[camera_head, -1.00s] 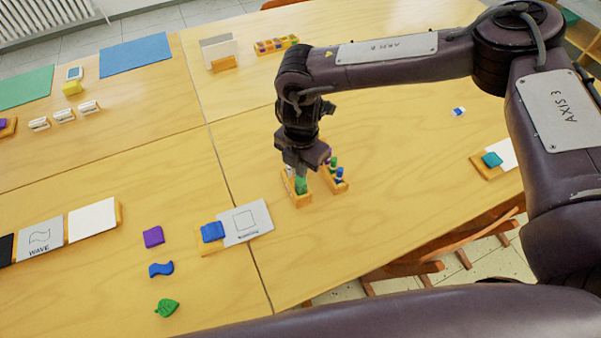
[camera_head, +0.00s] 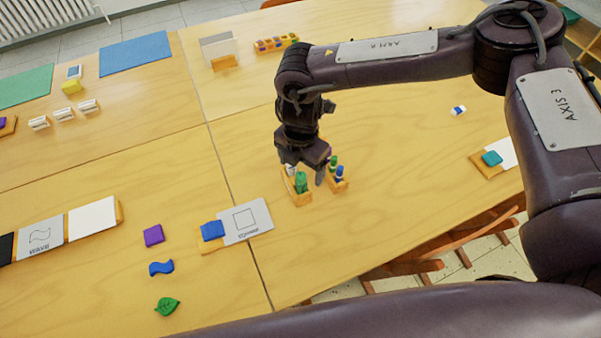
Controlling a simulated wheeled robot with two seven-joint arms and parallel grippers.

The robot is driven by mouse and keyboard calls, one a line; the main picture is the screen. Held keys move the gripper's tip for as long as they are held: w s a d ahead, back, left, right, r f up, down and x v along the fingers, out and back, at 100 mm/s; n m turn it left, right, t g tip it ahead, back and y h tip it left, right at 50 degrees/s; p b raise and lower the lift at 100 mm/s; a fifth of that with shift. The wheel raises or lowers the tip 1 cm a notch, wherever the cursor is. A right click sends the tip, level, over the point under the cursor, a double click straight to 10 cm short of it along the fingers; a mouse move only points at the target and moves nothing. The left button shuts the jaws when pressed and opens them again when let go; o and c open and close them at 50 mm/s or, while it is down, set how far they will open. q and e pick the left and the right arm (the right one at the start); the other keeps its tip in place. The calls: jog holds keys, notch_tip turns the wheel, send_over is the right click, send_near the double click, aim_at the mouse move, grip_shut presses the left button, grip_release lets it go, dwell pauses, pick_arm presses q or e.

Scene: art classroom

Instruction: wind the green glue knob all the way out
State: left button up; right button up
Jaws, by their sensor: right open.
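The green glue knob (camera_head: 301,181) stands upright in the front part of a small wooden holder (camera_head: 301,200) on the table. My right gripper (camera_head: 305,172) points down over the holder, with its fingers open and apart on either side of the knob. The gripper body hides the back of the holder. A second wooden holder (camera_head: 341,186) with green, blue and purple topped items stands just to the right, close to the right finger. My left gripper is not in view.
A white card with a square (camera_head: 247,221) and a blue piece (camera_head: 212,230) lie to the left. Loose purple (camera_head: 153,236), blue (camera_head: 161,268) and green leaf (camera_head: 167,306) pieces lie farther left.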

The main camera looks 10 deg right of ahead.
aim_at(301, 178)
dwell(0.5)
jog(key=n+b, duration=0.1)
jog(key=n, duration=0.2)
jog(key=shift+f, duration=0.1)
jog(key=n, duration=0.4)
jog(key=shift+b, duration=0.3)
jog(key=shift+f+b, duration=0.8)
jog(key=shift+f, duration=0.25)
jog(key=c, duration=1.5)
